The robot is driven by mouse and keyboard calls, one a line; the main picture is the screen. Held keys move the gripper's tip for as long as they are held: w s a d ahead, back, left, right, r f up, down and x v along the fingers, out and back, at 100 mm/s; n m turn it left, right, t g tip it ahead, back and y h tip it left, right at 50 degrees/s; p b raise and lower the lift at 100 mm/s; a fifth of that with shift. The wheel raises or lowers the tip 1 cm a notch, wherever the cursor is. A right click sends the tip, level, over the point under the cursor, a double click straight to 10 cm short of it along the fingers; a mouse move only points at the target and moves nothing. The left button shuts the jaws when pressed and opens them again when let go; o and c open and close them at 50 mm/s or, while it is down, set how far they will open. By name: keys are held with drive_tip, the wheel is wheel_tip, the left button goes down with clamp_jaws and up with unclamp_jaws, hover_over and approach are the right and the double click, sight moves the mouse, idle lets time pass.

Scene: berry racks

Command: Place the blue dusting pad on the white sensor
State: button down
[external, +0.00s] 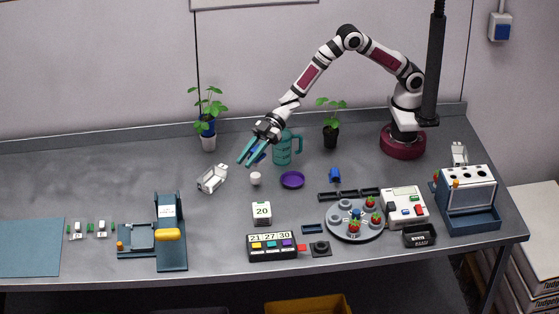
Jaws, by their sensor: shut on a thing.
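My gripper (247,160) is above the table left of the teal mug, its teal fingers pointing down and to the left. A dark blue piece (259,154), which looks like the blue dusting pad, shows at the fingers, partly hidden by them. The fingers are shut on it. A small round white thing (255,179) stands on the table just below the gripper, and a white device (212,178) lies tilted to its left. I cannot tell for certain which one is the white sensor. Both are apart from the gripper.
A teal mug (284,150) stands close to the right of my gripper. A purple dish (292,180), a small blue object (335,175) and a white "20" block (262,212) stand nearby. Potted plants (208,127) stand at the back. The table's left middle is clear.

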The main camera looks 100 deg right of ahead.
drive_tip(key=a+f, duration=1)
drive_tip(key=shift+a+f, duration=0.1)
drive_tip(key=c, duration=0.7)
unclamp_jaws()
drive_tip(key=shift+f, duration=0.1)
